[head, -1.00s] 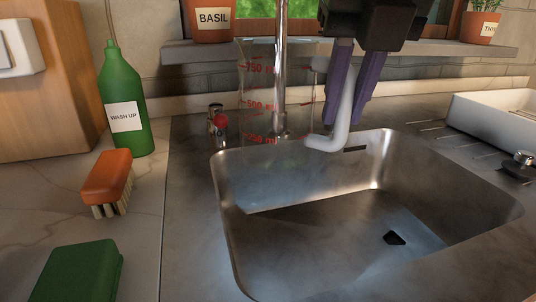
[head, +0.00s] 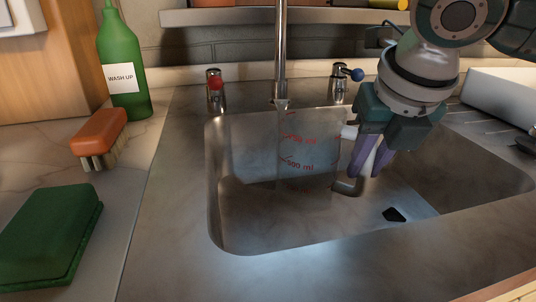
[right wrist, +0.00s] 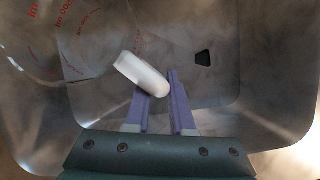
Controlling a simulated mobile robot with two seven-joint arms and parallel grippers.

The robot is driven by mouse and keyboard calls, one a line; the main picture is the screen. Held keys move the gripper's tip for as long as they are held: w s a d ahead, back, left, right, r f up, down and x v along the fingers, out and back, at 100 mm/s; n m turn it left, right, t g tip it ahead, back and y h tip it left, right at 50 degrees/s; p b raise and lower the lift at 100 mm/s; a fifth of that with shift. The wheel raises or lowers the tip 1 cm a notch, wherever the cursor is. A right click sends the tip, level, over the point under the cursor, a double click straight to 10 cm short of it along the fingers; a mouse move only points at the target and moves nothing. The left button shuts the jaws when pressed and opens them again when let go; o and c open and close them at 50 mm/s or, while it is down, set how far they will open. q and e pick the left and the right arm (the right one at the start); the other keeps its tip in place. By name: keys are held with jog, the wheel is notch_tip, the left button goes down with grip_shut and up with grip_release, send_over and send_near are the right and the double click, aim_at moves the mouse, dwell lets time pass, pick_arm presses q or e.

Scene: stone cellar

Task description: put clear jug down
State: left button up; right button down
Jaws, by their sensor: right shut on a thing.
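The clear jug (head: 305,150) has red measuring marks and a white handle. It is inside the steel sink (head: 240,225), under the tap, and looks upright. Whether its base touches the sink floor I cannot tell. My right gripper (head: 366,170) reaches down into the sink from the right and is shut on the jug's handle (head: 347,187). In the right wrist view, the purple fingers (right wrist: 160,98) are at the white handle (right wrist: 143,74), with the jug's clear wall (right wrist: 85,40) at upper left. My left gripper is not in view.
A green wash-up bottle (head: 123,75), an orange brush (head: 99,137) and a green sponge (head: 50,235) sit on the left counter. The sink's right side is clear.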

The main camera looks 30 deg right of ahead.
aim_at(365, 186)
notch_tip(365, 186, down, 6)
jog(key=shift+r+b, duration=0.25)
jog(key=shift+b, duration=0.55)
jog(key=shift+r, duration=0.1)
jog(key=c, duration=1.2)
grip_release()
jog(key=shift+f, duration=0.2)
jog(key=shift+c, duration=0.2)
jog(key=o, duration=0.5)
jog(key=shift+r, duration=0.1)
jog(key=p+v, duration=0.4)
jog(key=v, duration=0.8)
jog(key=shift+r, duration=0.1)
